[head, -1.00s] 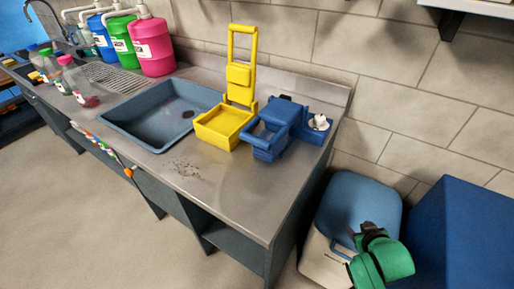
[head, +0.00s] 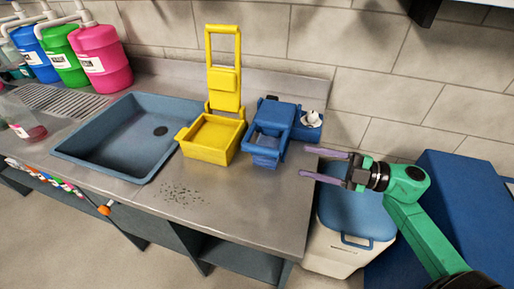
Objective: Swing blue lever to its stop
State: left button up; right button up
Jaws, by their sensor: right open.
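The blue box-shaped device (head: 284,118) stands on the steel counter, right of the yellow one. Its blue lever (head: 264,150) appears to be the frame lying low over the front of its tub; its exact angle is hard to tell. My right gripper (head: 303,161) is open and empty, its two purple fingers pointing left. It appears to the right of the blue device, apart from it, near the counter's right end. My left gripper is out of view.
A yellow device (head: 212,138) with its handle upright stands left of the blue one. A white piece (head: 311,119) sits on the blue part at right. The sink (head: 75,157) is further left. A blue-lidded bin (head: 345,245) stands beyond the counter's right edge.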

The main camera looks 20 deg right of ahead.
aim_at(262, 153)
jog(key=p+x, duration=0.2)
jog(key=x, duration=1)
jog(key=shift+r, duration=0.15)
jog(key=shift+w+a, duration=0.15)
jog(key=shift+a, duration=0.1)
grip_shut()
jog(key=shift+f, duration=0.35)
